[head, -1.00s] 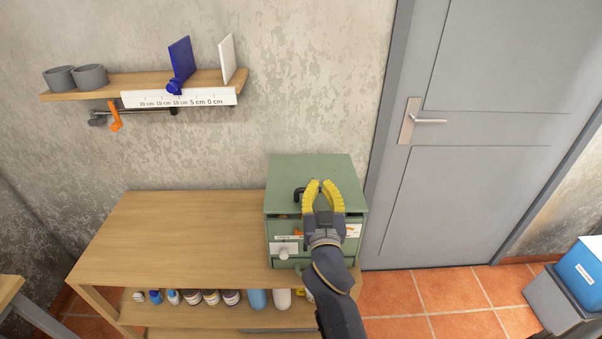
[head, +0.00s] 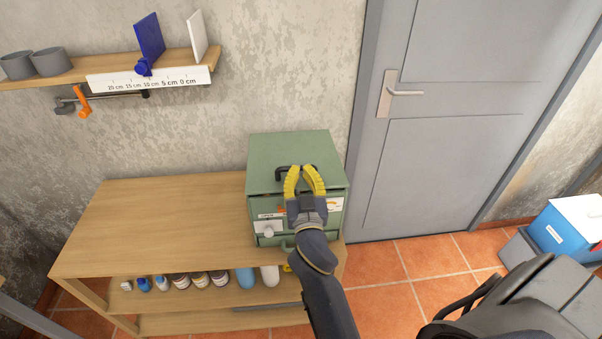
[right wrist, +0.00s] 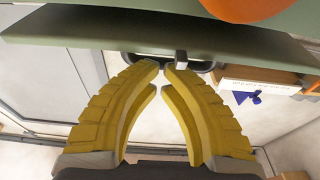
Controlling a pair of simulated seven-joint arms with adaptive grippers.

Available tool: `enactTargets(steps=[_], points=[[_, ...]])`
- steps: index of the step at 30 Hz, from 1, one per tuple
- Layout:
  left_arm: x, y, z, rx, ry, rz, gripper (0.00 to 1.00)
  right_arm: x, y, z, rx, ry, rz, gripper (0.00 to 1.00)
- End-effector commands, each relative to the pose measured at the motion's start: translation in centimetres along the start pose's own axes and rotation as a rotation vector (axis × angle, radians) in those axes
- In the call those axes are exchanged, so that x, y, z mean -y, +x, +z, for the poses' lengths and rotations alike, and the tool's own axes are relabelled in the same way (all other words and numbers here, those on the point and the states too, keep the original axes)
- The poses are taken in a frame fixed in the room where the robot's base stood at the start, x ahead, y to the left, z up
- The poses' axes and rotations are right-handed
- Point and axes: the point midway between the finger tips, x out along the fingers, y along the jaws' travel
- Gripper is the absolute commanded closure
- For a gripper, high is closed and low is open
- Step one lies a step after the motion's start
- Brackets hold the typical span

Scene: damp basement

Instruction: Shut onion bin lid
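The green bin (head: 262,238) stands on the right end of the wooden bench, with labels and a pale knob on its front. Its green lid (head: 262,151) lies across the top and carries a black handle (head: 281,172). A narrow dark gap shows below the lid's front edge, with a bit of orange in it. My right gripper (head: 302,168) is at the handle, its yellow fingers partly apart. In the right wrist view the fingertips (right wrist: 162,66) point at the dark handle (right wrist: 200,65); I cannot tell whether they touch it. My left gripper is not in view.
The wooden bench (head: 150,220) has a clear top left of the bin, with several bottles on its lower shelf. A wall shelf (head: 60,77) holds grey cups and a ruler with a blue slider. A grey door (head: 450,150) and blue box (head: 565,225) are right.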

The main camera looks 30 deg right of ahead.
Motion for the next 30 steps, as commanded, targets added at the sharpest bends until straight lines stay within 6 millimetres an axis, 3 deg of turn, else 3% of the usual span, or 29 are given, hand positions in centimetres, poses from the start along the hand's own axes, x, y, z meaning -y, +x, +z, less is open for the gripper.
enactTargets(steps=[15,20,21,25,30], points=[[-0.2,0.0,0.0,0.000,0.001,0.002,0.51,0.0,1.2,-7.3,-0.005,0.003,-0.001,1.00],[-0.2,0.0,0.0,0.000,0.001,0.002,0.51,0.0,1.4,-8.8,-0.003,0.002,0.001,1.00],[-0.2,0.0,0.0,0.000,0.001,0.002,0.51,0.0,1.5,-9.1,-0.004,0.002,0.000,0.96],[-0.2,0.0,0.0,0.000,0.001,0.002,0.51,0.1,1.9,-10.2,-0.015,0.004,0.001,1.00],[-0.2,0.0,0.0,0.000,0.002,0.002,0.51,-0.3,3.8,-14.6,-0.117,-0.033,-0.008,1.00]])
